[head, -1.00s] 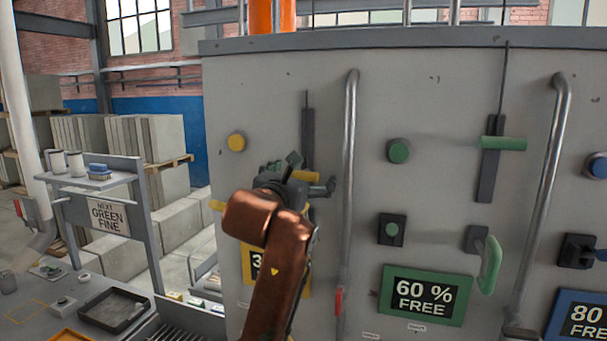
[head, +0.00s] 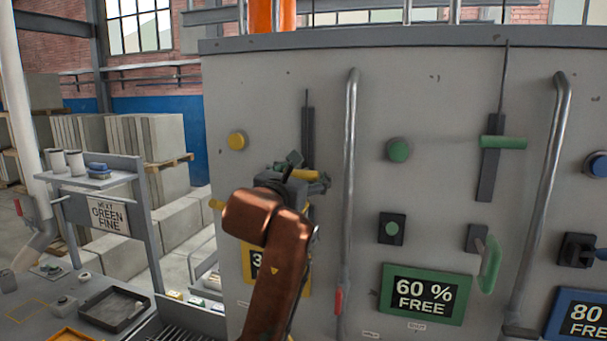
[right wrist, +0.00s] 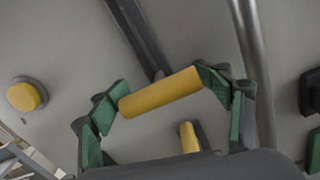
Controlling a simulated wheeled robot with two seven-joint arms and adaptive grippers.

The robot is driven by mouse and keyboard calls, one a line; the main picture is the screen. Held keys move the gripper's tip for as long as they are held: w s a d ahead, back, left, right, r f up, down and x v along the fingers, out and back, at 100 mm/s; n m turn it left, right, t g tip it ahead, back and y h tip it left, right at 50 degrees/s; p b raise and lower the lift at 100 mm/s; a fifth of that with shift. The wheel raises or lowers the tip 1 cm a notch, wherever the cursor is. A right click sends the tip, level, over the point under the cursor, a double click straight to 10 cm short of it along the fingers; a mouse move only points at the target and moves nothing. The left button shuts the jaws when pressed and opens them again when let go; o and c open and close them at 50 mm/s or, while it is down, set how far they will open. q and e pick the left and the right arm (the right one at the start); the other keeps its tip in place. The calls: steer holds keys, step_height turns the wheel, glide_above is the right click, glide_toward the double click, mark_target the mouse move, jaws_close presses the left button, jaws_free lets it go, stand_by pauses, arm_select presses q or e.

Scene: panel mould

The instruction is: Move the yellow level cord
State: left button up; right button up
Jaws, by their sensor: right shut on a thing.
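The yellow level cord's handle (head: 306,174) is a short yellow cylinder in front of a dark vertical slot plate (head: 308,130) on the grey panel. A thin dark line runs up from that plate. My right gripper (head: 308,171) is shut on the handle. In the right wrist view its green finger pads press the two ends of the yellow handle (right wrist: 160,92). My copper-coloured right arm hides part of the panel below. My left gripper is not in view.
A round yellow knob (head: 237,141) is left of the handle, and a steel vertical pipe (head: 350,170) stands close on its right. A green cord handle (head: 503,143) and green sign (head: 424,295) are farther right. Another yellow piece (right wrist: 189,137) shows below the held handle.

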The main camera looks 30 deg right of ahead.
mark_target(308, 127)
step_height(308, 127, up, 10)
steer(key=p, duration=0.5)
steer(key=shift+c, duration=0.4)
steer(key=shift+r, duration=0.35)
steer(key=shift+c, duration=0.2)
steer(key=o, duration=1.9)
steer(key=shift+s+a, duration=0.1)
steer(key=shift+a, duration=0.05)
steer(key=shift+c, duration=0.2)
steer(key=shift+f, duration=0.15)
